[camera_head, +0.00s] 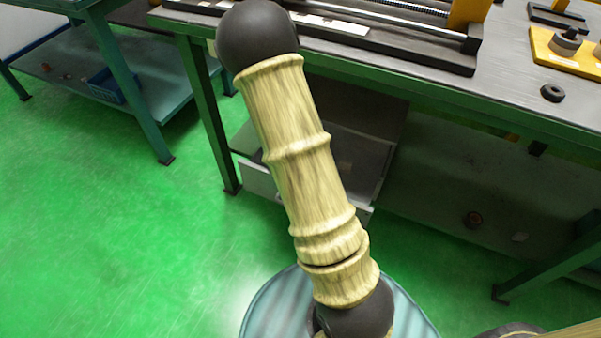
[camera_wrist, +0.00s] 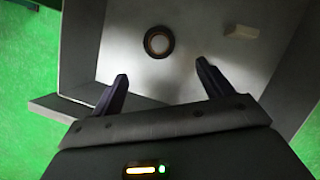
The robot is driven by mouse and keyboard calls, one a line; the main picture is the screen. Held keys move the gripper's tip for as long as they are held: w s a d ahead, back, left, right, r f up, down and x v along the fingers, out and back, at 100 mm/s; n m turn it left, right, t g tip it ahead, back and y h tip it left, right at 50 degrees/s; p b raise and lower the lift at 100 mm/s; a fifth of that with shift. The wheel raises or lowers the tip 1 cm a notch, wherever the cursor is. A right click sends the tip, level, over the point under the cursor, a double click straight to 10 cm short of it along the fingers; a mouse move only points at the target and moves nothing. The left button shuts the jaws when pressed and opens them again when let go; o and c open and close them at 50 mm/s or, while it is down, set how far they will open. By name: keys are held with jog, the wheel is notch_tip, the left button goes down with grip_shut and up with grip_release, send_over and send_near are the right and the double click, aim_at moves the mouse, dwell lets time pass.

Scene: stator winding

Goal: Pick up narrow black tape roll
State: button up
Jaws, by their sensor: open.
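In the wrist view a dark ring-shaped roll (camera_wrist: 159,42) with a pale centre lies flat on the grey floor of an open drawer-like box (camera_wrist: 85,45). My gripper (camera_wrist: 162,72) is open and empty, with its two dark fingers apart. The roll is just beyond the fingertips, roughly centred between them in the picture, and not touched. In the head view another small black ring (camera_head: 552,92) lies on the bench top at the right. I cannot tell from its width which one is the narrow tape roll. My arm hides my gripper in the head view.
A pale block (camera_wrist: 241,32) lies right of the roll in the box, whose walls stand close to my gripper. The workbench (camera_head: 510,112) overhangs the open drawer (camera_head: 368,150).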

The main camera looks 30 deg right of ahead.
jog(key=b+x, duration=0.1)
jog(key=x, duration=0.3)
jog(key=shift+f, duration=0.2)
jog(key=shift+w+d+f, duration=0.1)
jog(key=shift+d, duration=0.05)
jog(key=b+x, duration=0.3)
jog(key=x, duration=0.2)
jog(key=shift+w+f, duration=0.1)
jog(key=c, duration=1.1)
